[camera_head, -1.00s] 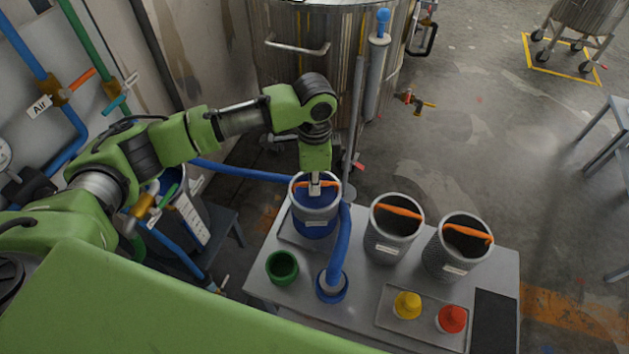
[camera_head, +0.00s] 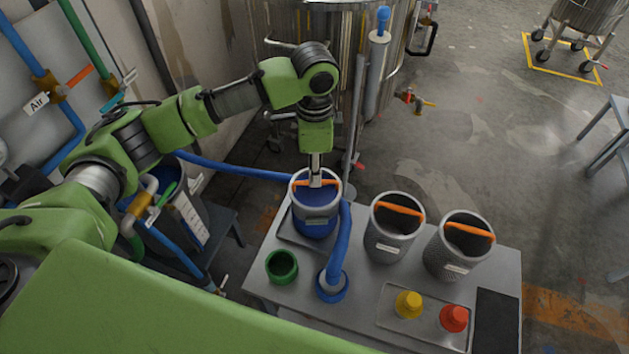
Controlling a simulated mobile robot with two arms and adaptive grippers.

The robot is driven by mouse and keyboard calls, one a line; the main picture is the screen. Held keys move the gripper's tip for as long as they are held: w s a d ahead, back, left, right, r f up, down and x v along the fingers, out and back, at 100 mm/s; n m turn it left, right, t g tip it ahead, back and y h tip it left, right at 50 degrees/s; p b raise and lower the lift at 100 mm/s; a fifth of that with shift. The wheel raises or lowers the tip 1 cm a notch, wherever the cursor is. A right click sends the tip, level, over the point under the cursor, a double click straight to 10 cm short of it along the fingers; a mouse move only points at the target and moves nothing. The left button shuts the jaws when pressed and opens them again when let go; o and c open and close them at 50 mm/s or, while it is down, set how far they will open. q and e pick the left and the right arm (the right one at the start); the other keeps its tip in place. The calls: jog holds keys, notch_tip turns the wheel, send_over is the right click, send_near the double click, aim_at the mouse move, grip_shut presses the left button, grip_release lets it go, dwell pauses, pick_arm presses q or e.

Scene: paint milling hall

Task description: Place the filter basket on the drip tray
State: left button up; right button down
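A filter basket (camera_head: 318,222) with a grey rim, blue inside and lower wall, and an orange handle stands upright at the back left of the bench. Under it shows the edge of a flat grey tray (camera_head: 291,238), which looks like the drip tray. My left gripper (camera_head: 316,182) points straight down over the basket, its fingers at the orange handle. Whether they grip the handle or only overlap it cannot be told. Two grey mesh baskets with orange handles, one in the middle (camera_head: 389,247) and one at the right (camera_head: 452,262), stand beside it. My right gripper is not in view.
A green cup (camera_head: 282,267) and a blue hose end (camera_head: 332,286) stand in front of the basket; the hose passes close on its right. A tray (camera_head: 400,327) holds a yellow (camera_head: 409,304) and a red cap (camera_head: 454,318). A steel tank (camera_head: 285,70) stands behind.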

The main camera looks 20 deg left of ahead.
pick_arm(q)
notch_tip(320, 180, up, 7)
jog(key=b, duration=0.1)
jog(key=shift+r, duration=0.15)
dwell(0.5)
